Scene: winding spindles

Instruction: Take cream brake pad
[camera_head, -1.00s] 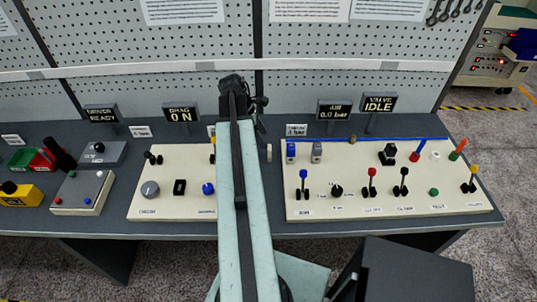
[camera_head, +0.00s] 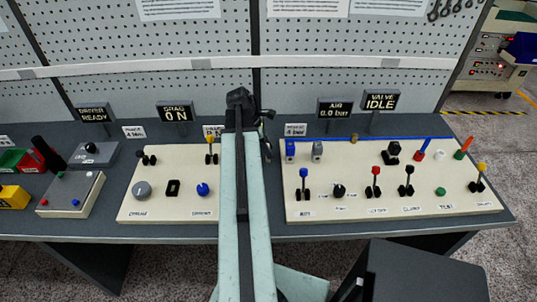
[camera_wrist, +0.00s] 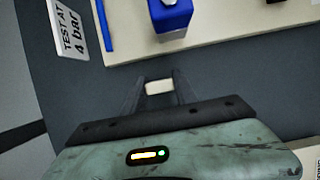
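The cream brake pad (camera_wrist: 158,87) shows in the wrist view as a small pale block between my fingertips. It fills the gap, with a finger against each side. My gripper (camera_wrist: 158,90) appears shut on it, over the dark grey desk. I cannot tell whether the pad still touches the desk. In the head view my gripper (camera_head: 262,128) is at the gap between the two cream panels, and the pad is hidden there.
The right cream panel (camera_head: 380,207) carries levers and knobs, with a blue strip (camera_head: 360,139) along its back. The left cream panel (camera_head: 160,208) also has controls. Signs such as the AIR display (camera_head: 336,108) stand behind. A narrow strip of desk lies between the panels.

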